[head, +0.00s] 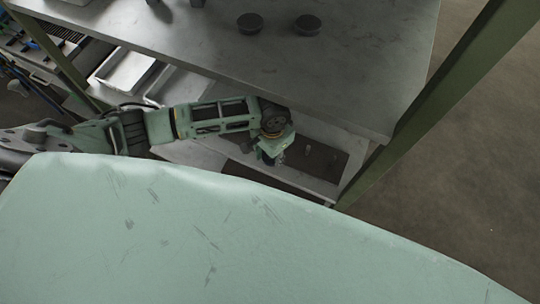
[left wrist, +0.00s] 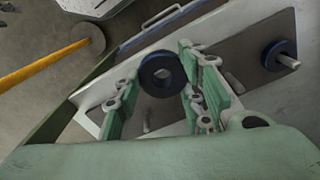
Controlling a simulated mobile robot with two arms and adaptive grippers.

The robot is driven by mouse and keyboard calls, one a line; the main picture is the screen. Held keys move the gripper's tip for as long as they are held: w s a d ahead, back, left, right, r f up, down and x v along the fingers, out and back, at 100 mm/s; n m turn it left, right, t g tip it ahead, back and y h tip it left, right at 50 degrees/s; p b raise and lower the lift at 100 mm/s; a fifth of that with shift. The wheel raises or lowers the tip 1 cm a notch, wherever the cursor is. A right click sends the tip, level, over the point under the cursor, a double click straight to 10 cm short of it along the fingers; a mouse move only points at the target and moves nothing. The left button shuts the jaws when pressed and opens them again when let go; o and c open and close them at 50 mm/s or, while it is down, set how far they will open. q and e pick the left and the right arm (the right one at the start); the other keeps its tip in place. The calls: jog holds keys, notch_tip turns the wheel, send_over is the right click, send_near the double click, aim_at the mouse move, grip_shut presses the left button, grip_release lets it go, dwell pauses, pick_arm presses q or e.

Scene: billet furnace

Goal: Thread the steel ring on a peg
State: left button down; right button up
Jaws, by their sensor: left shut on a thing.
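My left gripper (left wrist: 155,88) is shut on a dark blue-grey ring (left wrist: 162,73), held between its two green fingers, with the open hole facing the wrist camera. A grey peg (left wrist: 147,120) shows between the fingers, below the ring in the picture and apart from the hole. Another dark blue ring (left wrist: 272,54) sits around a light peg (left wrist: 288,62) at the right. In the head view my left gripper (head: 269,153) is over the dark peg board (head: 295,167), where a short peg (head: 308,148) shows. The held ring is not clear there. My right gripper is not in view.
The grey upper table (head: 330,70) overhangs the lower shelf (head: 205,155), close to my left arm. Two dark round pieces (head: 250,22) lie on it. A green post (head: 440,95) stands at the right. White trays (head: 125,72) are at the left.

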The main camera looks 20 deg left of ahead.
pick_arm(q)
jog(key=shift+w+f+b, duration=0.1)
jog(key=shift+w+b, duration=0.3)
jog(key=shift+w, duration=0.5)
jog(key=shift+w+d+f+b, duration=0.1)
jog(key=shift+w+d+b, duration=0.05)
jog(key=shift+w+b, duration=3.9)
jog(key=shift+w+f, duration=0.1)
jog(key=shift+f, duration=1.1)
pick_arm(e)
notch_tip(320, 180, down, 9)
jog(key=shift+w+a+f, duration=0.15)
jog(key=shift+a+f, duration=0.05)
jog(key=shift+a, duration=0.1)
pick_arm(q)
jog(key=shift+b, duration=0.3)
